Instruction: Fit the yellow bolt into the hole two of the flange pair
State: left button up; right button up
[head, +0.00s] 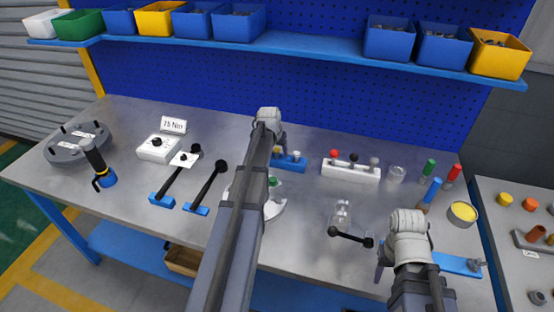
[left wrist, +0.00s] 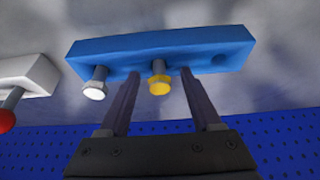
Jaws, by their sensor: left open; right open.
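The yellow bolt (left wrist: 159,84) stands in a blue rack (left wrist: 110,52), its head towards the left wrist camera. My left gripper (left wrist: 160,76) is open, one finger on each side of the bolt, with gaps visible on both sides. In the head view the blue rack (head: 291,162) is partly hidden behind my left arm, and the left fingers are hidden. A grey round flanged piece (head: 66,152) with dark studs and white labels lies at the far left; I cannot make out its hole numbers. My right gripper (head: 408,236) is over the front right of the bench, its fingers mostly hidden.
A silver-headed bolt (left wrist: 95,88) stands in the same rack. A white block with coloured knobs (head: 350,172) is right of the rack. A bin shelf (head: 320,46) runs above.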

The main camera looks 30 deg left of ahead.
pick_arm(q)
jog(key=shift+r, duration=0.1)
jog(key=shift+c, duration=0.3)
grip_shut()
